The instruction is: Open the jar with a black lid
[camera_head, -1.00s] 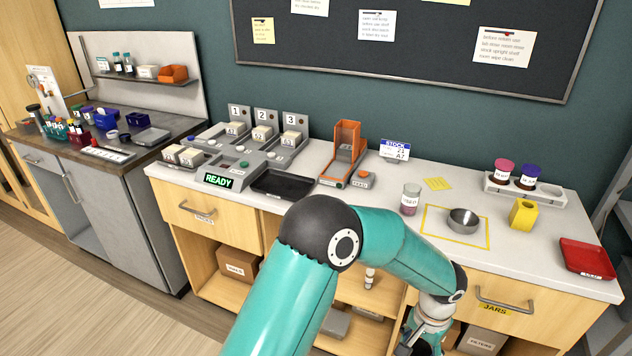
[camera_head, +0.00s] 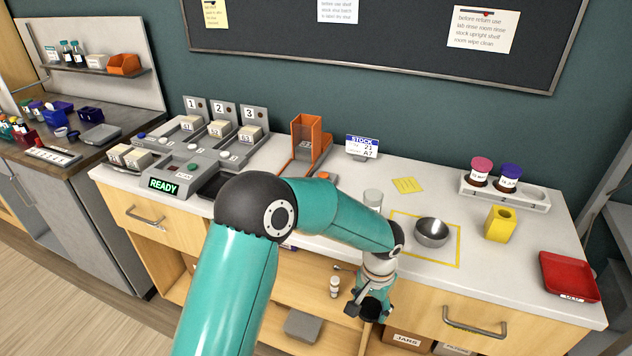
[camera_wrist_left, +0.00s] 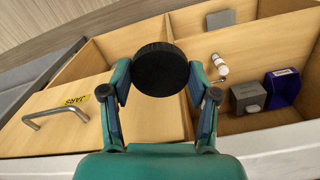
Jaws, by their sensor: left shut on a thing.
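My left gripper (camera_head: 370,298) hangs in front of the counter's front edge, pointing down. In the left wrist view, my left gripper (camera_wrist_left: 160,90) is shut on a round black lid (camera_wrist_left: 160,69), seen from above. I cannot tell whether anything is under the lid. The lid also shows in the head view as a dark shape (camera_head: 370,307) at the gripper's end. A clear jar (camera_head: 373,198) stands on the counter behind my left arm, its lower part hidden. No lid shows on it. My right gripper is not in view.
A steel bowl (camera_head: 431,232) stands inside a yellow outline. A yellow holder (camera_head: 500,223), a red tray (camera_head: 568,276) and a rack (camera_head: 535,200) with pink- and purple-lidded jars are at the right. Open shelves and a drawer handle (camera_head: 476,326) lie below the counter.

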